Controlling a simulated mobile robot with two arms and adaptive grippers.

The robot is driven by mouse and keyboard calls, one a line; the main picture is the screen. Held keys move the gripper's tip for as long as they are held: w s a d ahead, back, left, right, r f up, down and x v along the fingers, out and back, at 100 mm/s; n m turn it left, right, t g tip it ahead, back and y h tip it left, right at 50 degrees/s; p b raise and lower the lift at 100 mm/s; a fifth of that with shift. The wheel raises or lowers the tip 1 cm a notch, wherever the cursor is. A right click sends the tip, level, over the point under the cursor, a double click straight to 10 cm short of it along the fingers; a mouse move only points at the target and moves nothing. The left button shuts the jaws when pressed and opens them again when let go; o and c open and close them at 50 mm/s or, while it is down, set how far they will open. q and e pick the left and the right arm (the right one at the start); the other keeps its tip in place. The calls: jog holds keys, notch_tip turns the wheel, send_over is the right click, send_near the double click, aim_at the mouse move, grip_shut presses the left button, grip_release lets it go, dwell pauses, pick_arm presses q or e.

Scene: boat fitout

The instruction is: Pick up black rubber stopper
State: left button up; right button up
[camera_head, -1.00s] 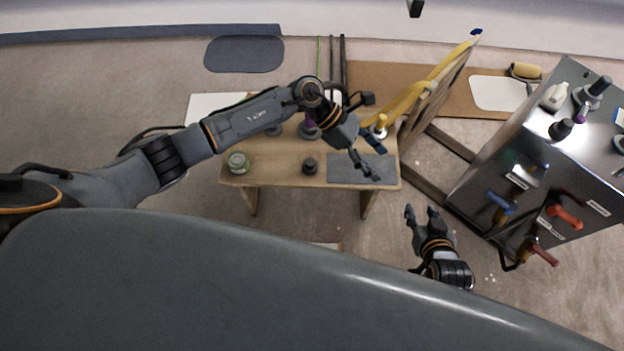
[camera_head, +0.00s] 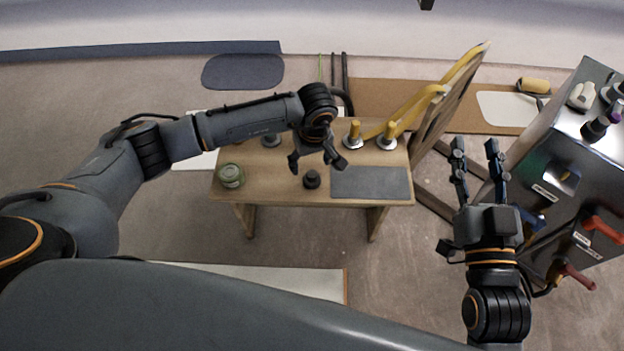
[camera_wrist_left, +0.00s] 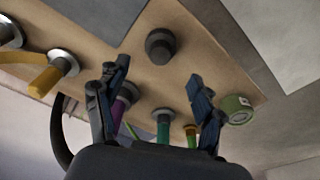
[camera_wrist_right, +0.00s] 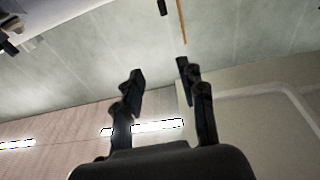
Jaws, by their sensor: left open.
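The black rubber stopper (camera_head: 312,179) stands on the wooden table, just left of the grey mat. In the left wrist view the stopper (camera_wrist_left: 160,46) sits beyond the fingertips, between their lines and apart from them. My left gripper (camera_head: 318,162) is open and empty above the table, close behind and above the stopper. It also shows in the left wrist view (camera_wrist_left: 160,95). My right gripper (camera_head: 475,145) is open and empty, pointing up between the table and the metal cabinet. In the right wrist view its fingers (camera_wrist_right: 160,85) are apart with nothing between them.
The wooden table (camera_head: 270,190) also bears a green-lidded jar (camera_head: 230,176), a grey mat (camera_head: 370,183) and yellow-handled pieces (camera_head: 354,134). Purple and green items (camera_wrist_left: 163,125) stand near the left fingers. The metal cabinet (camera_head: 570,140) with coloured handles is close right of my right gripper.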

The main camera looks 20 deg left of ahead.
aim_at(312, 173)
pick_arm(q)
jog(key=shift+f, duration=0.45)
notch_tip(312, 173, down, 5)
jog(key=shift+d+r+b, duration=0.15)
jog(key=shift+b, duration=0.9)
pick_arm(e)
jog(key=s+r+t+y, duration=0.2)
jog(key=s+r+t, duration=0.2)
jog(key=r, duration=0.4)
jog(key=shift+r+t, duration=0.2)
jog(key=shift+t, duration=0.7)
jog(key=shift+a, duration=0.1)
pick_arm(q)
jog(key=c, duration=1.2)
pick_arm(e)
jog(key=shift+w, duration=0.1)
